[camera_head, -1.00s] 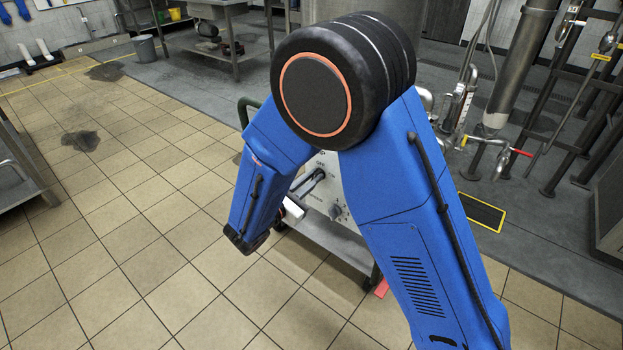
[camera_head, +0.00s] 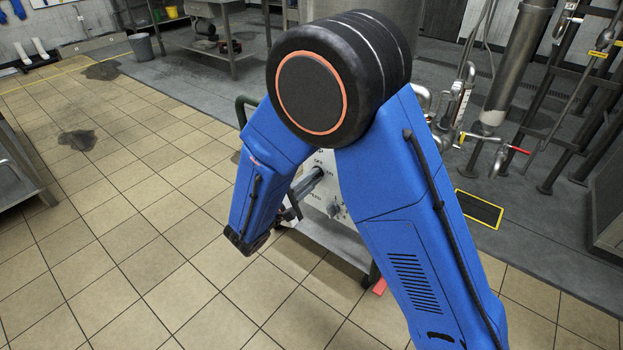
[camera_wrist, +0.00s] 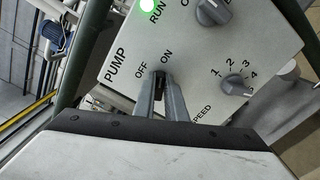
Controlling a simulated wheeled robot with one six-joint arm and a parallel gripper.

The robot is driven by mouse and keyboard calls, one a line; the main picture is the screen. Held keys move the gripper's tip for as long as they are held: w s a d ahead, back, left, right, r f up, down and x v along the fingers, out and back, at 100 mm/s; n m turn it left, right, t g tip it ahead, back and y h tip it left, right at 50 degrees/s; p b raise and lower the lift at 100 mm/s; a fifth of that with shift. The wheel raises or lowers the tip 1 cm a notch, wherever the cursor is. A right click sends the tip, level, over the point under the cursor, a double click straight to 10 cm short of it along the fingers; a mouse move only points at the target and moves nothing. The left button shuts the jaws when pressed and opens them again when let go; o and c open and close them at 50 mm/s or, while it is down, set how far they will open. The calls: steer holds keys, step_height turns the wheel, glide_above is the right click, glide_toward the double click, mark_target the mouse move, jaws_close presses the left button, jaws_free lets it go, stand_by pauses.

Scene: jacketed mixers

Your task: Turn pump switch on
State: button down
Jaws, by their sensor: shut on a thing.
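The pump switch (camera_wrist: 160,78) is a small dark piece between the OFF and ON labels on a pale panel (camera_wrist: 120,45) marked PUMP in the wrist view. My gripper (camera_wrist: 161,86) is shut on the switch, one grey finger on each side. The fingers hide most of the switch, so I cannot tell its exact position. A green light (camera_wrist: 147,5) next to RUN is lit. In the head view, the panel (camera_head: 335,195) shows between my blue arm links, with my gripper (camera_head: 314,178) against it.
A speed knob (camera_wrist: 236,86) and another grey knob (camera_wrist: 213,11) sit right of the switch. The panel is on a metal cart (camera_head: 335,240). Pipes with a red-handled valve (camera_head: 517,150) stand to the right. The tiled floor at left is mostly clear.

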steer(key=shift+f+m, duration=0.1)
steer(key=shift+m, duration=0.5)
steer(key=c, duration=1.8)
jaws_free()
steer(key=v, duration=1.7)
steer(key=shift+s, duration=0.2)
steer(key=shift+a, duration=0.15)
